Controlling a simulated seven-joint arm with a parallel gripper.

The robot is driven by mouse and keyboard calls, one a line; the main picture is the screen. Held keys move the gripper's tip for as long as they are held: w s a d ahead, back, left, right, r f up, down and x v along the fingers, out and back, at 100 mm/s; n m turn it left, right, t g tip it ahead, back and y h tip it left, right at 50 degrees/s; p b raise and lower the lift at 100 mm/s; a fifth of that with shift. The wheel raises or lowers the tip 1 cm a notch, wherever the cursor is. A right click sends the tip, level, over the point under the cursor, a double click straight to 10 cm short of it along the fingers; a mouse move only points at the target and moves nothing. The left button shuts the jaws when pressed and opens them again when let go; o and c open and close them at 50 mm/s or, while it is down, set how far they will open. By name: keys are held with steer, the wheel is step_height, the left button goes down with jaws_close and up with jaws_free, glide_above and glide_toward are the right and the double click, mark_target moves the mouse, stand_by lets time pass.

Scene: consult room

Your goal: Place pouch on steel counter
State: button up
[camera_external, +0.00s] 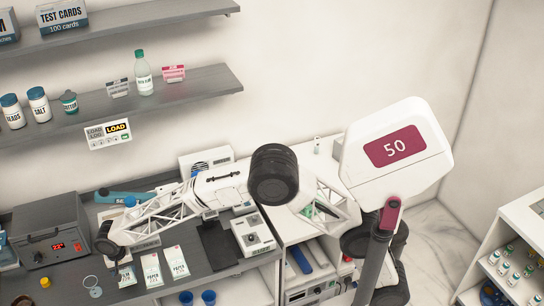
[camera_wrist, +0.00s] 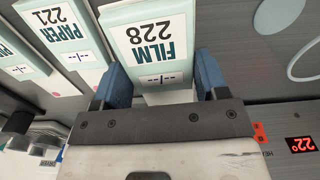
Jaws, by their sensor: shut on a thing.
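The pouch, a white and pale-green packet labelled "FILM 228" (camera_wrist: 150,45), sits between the blue fingers of my gripper (camera_wrist: 153,82) in the wrist view. The fingers are shut on its two sides. In the external view my gripper (camera_external: 113,256) is at the left end of my arm, and the pouch (camera_external: 126,277) shows partly below it. The dark grey, brushed counter (camera_external: 210,283) is under the arm. I cannot tell whether the pouch touches the counter or hangs just above it.
Two similar pouches, one labelled "PAPER" (camera_external: 151,269) and another (camera_external: 177,263), lie to the right of the held one. A grey device with a red display (camera_external: 47,249) stands at left. A ring (camera_external: 92,283) and blue cups (camera_external: 208,297) are nearby.

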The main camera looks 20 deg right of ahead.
mark_target(124, 270)
steer(key=shift+f, duration=1.75)
steer(key=shift+f, duration=0.1)
steer(key=o, duration=0.9)
step_height(124, 270, up, 12)
steer(key=shift+r, duration=0.1)
stand_by(0.5)
